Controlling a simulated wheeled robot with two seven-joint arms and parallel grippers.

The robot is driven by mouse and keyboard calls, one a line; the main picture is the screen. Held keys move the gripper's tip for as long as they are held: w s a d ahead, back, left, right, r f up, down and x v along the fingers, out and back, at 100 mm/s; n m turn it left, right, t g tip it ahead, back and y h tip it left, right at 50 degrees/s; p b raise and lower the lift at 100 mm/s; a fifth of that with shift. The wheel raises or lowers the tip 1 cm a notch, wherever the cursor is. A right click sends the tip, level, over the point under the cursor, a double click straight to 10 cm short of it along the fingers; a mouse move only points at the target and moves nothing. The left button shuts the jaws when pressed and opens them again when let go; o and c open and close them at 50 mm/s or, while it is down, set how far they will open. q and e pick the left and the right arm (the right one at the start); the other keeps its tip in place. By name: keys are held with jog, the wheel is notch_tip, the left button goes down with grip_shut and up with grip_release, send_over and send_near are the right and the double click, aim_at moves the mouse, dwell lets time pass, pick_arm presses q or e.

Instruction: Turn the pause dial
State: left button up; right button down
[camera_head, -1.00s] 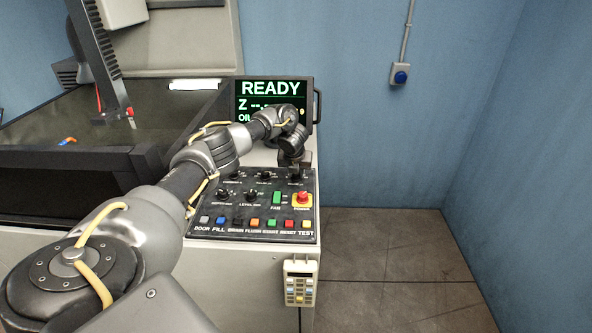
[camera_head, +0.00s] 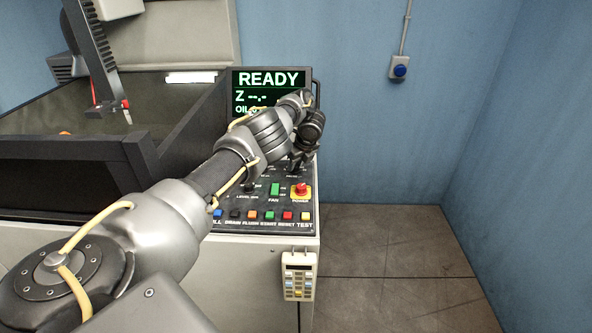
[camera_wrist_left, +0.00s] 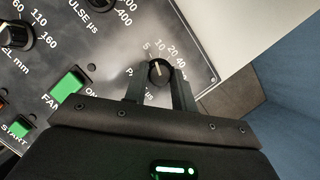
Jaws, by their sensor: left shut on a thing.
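The pause dial (camera_wrist_left: 159,72) is a small black knob with a pale pointer line, near the right edge of the black control panel in the left wrist view. Its scale reads 5, 10, 20, 40, and the pointer lies roughly between 5 and 10. The label below is partly covered by my gripper. My left gripper (camera_wrist_left: 160,88) has one finger on each side of the knob and is shut on it. In the head view my left gripper (camera_head: 297,165) is low over the panel's upper right corner, and the arm hides most of the dial. My right gripper is not in view.
A red power button (camera_head: 300,190) on a yellow base and a green fan switch (camera_head: 275,188) sit just below. A row of coloured buttons lines the panel's front edge. The screen (camera_head: 268,92) reads READY. A handheld keypad (camera_head: 299,276) hangs in front.

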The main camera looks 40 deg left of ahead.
pick_arm(q)
jog(key=shift+n+b, duration=0.5)
jog(key=shift+b, duration=0.15)
jog(key=o, duration=1)
